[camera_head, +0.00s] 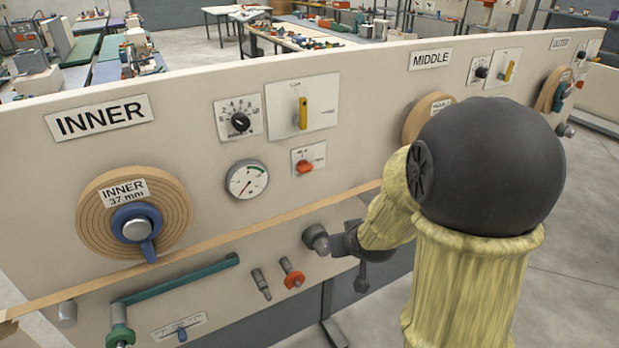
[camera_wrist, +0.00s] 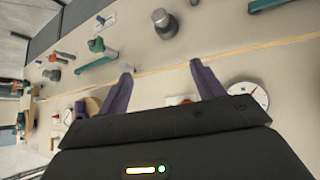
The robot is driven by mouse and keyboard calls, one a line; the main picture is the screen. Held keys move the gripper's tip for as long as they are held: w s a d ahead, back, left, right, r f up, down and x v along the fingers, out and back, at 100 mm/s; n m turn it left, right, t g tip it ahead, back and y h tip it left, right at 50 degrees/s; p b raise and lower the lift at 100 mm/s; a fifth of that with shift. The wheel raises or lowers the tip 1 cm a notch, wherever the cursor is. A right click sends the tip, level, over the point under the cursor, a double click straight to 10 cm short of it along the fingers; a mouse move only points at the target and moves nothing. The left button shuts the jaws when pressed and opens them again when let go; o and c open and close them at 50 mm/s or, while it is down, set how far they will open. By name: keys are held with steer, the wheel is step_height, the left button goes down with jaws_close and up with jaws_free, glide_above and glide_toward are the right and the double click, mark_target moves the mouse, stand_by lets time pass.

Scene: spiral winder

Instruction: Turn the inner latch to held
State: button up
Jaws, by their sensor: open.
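The panel's INNER section (camera_head: 100,116) is at the left in the head view. A small orange-red turning handle (camera_head: 305,166) on a white plate, which looks like the inner latch, sits below a yellow lever (camera_head: 303,112) and right of a gauge. Its plate's lettering is too small to read. My gripper (camera_head: 345,242) is dark and hangs before the panel, lower right of that handle. In the wrist view my gripper (camera_wrist: 161,71) has two purple fingers spread with nothing gripped. The orange-red handle (camera_wrist: 182,100) shows between them, partly hidden by the gripper body; the fingers look apart from it.
A round gauge (camera_head: 247,179) and a wooden disc (camera_head: 90,222) with a blue lever lie left. A wooden strip (camera_head: 260,218) crosses the panel. A grey cylinder (camera_head: 316,239) protrudes near my gripper. A teal bar (camera_head: 175,280) and two pegs sit below. My arm hides part of the middle section.

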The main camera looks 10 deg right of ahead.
mark_target(308, 171)
steer(key=w+d+r+n+t+y+b, duration=0.1)
steer(key=w+n+t+y+b, duration=0.2)
steer(key=w+t, duration=0.5)
steer(key=w+y+b, duration=0.1)
steer(key=w+y, duration=0.1)
steer(key=w, duration=0.1)
steer(key=shift+r+t+y, duration=0.25)
steer(key=shift+t+y, duration=0.15)
steer(key=p+x, duration=0.3)
steer(key=x, duration=1.4)
steer(key=shift+w+p, duration=0.1)
steer(key=shift+p, duration=0.3)
steer(key=shift+c, duration=0.5)
steer(key=c, duration=0.9)
steer(key=shift+f, duration=0.1)
